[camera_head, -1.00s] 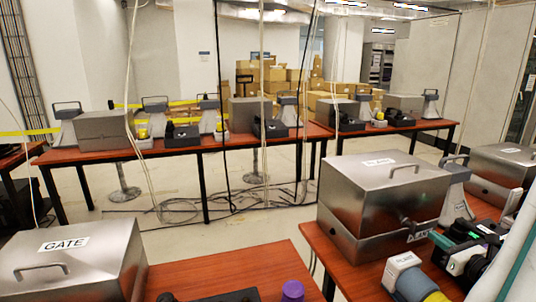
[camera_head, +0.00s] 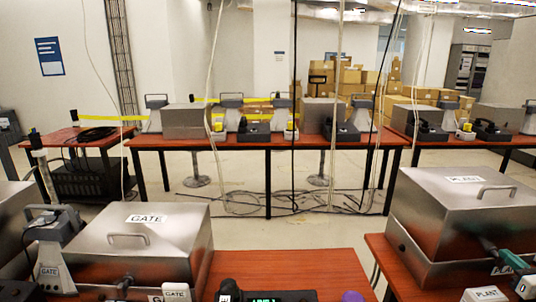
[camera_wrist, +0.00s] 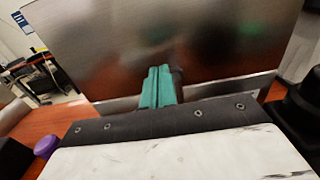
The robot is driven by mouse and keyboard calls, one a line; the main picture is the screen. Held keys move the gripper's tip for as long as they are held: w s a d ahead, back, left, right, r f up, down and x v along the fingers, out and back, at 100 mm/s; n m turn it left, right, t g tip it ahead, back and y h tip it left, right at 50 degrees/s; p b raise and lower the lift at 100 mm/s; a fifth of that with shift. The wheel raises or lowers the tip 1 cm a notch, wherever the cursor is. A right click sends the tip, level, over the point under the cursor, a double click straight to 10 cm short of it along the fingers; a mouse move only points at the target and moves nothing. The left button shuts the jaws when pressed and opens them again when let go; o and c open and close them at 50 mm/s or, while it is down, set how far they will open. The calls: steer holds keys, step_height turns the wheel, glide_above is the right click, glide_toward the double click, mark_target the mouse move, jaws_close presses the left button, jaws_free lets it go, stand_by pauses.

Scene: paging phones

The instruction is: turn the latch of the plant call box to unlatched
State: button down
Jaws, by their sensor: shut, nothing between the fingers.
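The plant call box (camera_head: 455,205) is a brushed steel box with a PLANT label and a lid handle, at the right of the head view. In the wrist view the shut, empty fingers (camera_wrist: 158,88) point at the steel front (camera_wrist: 110,50). A dark piece, perhaps the latch (camera_head: 488,246), sits by the fingertips and is partly hidden behind them in the wrist view. I cannot tell its angle or whether the fingers touch it.
The gate box (camera_head: 150,250) stands at the left front. A white PLANT block (camera_head: 485,294) lies before the plant box. A purple-topped item (camera_head: 352,297) stands at the near table edge. Loose cables (camera_head: 300,197) lie on the floor by the back tables.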

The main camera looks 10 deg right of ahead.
steer(key=shift+d+f, duration=0.1)
steer(key=shift+f, duration=0.1)
stand_by(0.6)
steer(key=shift+s+d, duration=0.1)
steer(key=shift+d, duration=0.2)
steer(key=shift+d+r, duration=0.1)
steer(key=shift+d, duration=0.95)
steer(key=shift+s+d, duration=0.1)
